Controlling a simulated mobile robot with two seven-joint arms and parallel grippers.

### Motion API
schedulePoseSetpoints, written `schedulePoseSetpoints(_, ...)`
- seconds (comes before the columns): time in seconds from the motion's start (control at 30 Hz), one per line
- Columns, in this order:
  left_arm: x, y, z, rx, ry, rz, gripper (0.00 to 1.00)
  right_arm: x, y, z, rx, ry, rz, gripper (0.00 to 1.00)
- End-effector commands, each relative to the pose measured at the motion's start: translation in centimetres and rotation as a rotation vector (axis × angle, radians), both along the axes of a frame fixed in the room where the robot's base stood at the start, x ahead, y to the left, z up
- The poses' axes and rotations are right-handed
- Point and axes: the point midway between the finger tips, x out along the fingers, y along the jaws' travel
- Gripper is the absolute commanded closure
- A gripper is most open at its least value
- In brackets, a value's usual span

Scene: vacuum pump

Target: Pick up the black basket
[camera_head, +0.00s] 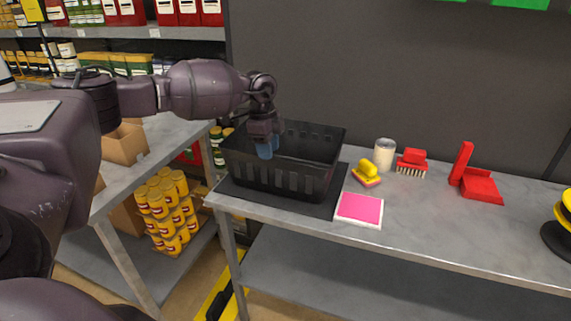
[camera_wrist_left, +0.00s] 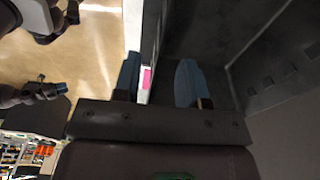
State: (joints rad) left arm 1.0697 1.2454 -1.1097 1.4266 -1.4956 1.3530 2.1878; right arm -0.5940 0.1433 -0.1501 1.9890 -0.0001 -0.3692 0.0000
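The black basket (camera_head: 280,165) stands upright on a dark mat (camera_head: 325,205) at the left end of the grey table. My left gripper (camera_head: 265,150) points down at the basket's left part, its blue fingertips overlapping the opening in the head view. In the left wrist view, the two fingers (camera_wrist_left: 158,82) are apart. Dark basket walls (camera_wrist_left: 270,75) show at the right, and a wall edge seems to run between the fingers; contact cannot be told. What seems to be my right gripper (camera_wrist_left: 58,89) shows small at the left of the wrist view, its opening unclear.
A dark wall (camera_head: 400,70) stands behind. Stacked yellow jars (camera_head: 168,210) sit on a lower shelf.

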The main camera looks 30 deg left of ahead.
Motion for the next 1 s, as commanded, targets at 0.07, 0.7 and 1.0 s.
schedulePoseSetpoints(0.07, -0.1, -0.2, -1.3, 0.001, 0.004, 0.0, 0.61, 0.2, 0.0, 0.3, -0.001, -0.006, 0.001, 0.57)
schedulePoseSetpoints(0.7, 0.0, -0.5, -3.6, 0.0, 0.001, 0.0, 0.94, -0.9, -0.1, -0.4, -0.001, 0.016, -0.005, 0.57)
schedulePoseSetpoints(1.0, 0.0, -0.5, -3.6, 0.0, 0.002, 0.0, 1.0, -0.7, -0.1, -0.5, 0.0, 0.015, -0.004, 0.57)
